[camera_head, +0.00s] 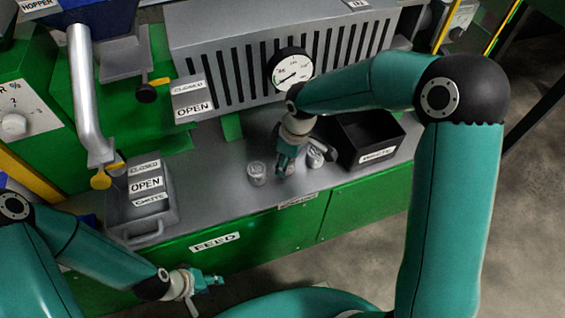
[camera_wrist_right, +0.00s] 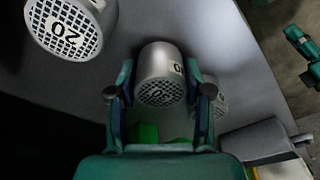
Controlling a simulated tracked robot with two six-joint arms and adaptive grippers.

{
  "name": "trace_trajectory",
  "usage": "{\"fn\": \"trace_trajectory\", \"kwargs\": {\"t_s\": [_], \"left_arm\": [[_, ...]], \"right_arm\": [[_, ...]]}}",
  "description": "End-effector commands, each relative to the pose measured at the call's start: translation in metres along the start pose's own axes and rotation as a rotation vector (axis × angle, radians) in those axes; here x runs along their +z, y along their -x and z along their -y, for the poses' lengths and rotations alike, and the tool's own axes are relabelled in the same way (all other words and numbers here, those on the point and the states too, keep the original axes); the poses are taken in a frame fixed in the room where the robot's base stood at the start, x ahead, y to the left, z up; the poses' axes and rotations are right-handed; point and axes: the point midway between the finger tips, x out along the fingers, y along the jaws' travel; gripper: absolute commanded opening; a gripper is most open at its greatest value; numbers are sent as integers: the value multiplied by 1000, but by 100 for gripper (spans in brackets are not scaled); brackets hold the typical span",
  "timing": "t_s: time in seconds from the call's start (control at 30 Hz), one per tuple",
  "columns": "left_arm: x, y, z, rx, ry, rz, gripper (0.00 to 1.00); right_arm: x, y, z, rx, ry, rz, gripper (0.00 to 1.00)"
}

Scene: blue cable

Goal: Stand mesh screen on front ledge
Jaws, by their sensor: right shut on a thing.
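Several small grey cylindrical mesh screens are at the front ledge (camera_head: 222,185). One (camera_head: 257,173) stands to the left of my right gripper and one (camera_head: 315,155) to its right. My right gripper (camera_head: 288,166) points down at the ledge and is shut on the middle mesh screen (camera_wrist_right: 160,77), its mesh end facing the wrist camera. In the right wrist view, another screen (camera_wrist_right: 65,28) with a number label is at top left, and one (camera_wrist_right: 219,97) is partly hidden behind a finger. My left gripper (camera_head: 212,281) is low in front of the green cabinet, apart from the screens; its opening is unclear.
A black open bin (camera_head: 390,128) stands right of the screens. A grey lidded box (camera_head: 170,212) marked OPEN is at the ledge's left end. Behind are a slotted grey housing (camera_head: 220,55) and a round gauge (camera_head: 290,68). The ledge between box and screens is clear.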

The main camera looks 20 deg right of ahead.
Motion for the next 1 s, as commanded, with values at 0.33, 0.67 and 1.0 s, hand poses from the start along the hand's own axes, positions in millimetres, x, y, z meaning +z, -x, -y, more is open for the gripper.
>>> {"fn": "trace_trajectory", "kwargs": {"t_s": [0.33,0.67,1.0], "left_arm": [[0,-2,1,0,0,0,40],[0,-2,1,0,0,0,40],[0,1,0,0,0,0,40]], "right_arm": [[1,-6,0,1,0,-1,9],[1,-7,0,0,1,-1,75],[0,4,0,2,1,-2,75]]}}
